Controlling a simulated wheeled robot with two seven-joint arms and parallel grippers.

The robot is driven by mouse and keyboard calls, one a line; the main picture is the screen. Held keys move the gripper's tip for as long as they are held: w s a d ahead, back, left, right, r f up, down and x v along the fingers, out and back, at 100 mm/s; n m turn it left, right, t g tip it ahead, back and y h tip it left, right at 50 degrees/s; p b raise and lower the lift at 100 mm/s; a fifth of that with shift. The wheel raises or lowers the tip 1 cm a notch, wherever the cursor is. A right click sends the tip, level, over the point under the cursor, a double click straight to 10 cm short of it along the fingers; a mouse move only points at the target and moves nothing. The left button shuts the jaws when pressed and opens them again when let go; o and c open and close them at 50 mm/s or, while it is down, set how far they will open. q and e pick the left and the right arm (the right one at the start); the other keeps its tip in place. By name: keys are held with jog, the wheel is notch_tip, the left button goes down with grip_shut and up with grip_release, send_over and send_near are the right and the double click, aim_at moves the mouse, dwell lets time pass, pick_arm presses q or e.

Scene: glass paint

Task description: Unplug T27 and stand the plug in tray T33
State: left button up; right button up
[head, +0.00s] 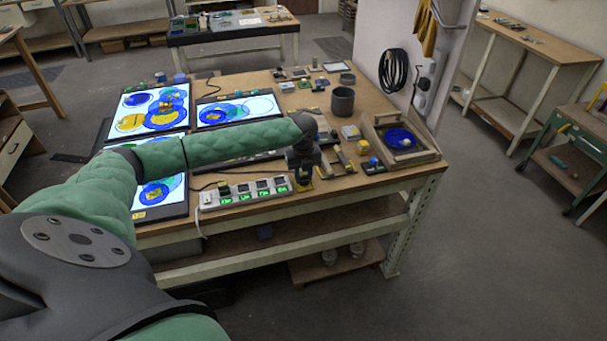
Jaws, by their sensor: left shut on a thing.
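My left arm reaches across the workbench from the left. Its gripper (304,179) points down at the bench's front edge, just right of the white power strip (245,194). It is shut on a small dark thing with yellow marks, seemingly a plug; the fingers hide most of it. The strip has a row of sockets with green lights. A dark plug (223,188) sits near its left end, with a cable behind it. The labels T27 and T33 are too small to read. My right gripper is not in view.
Lit panels (239,109) with coloured glass designs cover the bench's left part. A grey cup (342,101) and a wooden frame tray (428,156) with a blue disc stand to the right. Small blocks crowd the space around the gripper. A wall post rises behind.

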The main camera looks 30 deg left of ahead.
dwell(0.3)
pick_arm(q)
jog(key=o, duration=1.4)
jog(key=shift+o, duration=0.2)
jog(key=shift+w+r+p, duration=0.1)
jog(key=shift+r+p, duration=0.45)
jog(key=shift+r, duration=0.05)
jog(key=shift+s+r+p, duration=0.2)
jog(key=shift+r+p, duration=0.3)
jog(key=shift+r, duration=0.2)
jog(key=shift+w+r+p, duration=0.15)
jog(key=shift+r+p, duration=1.75)
jog(key=shift+r, duration=0.3)
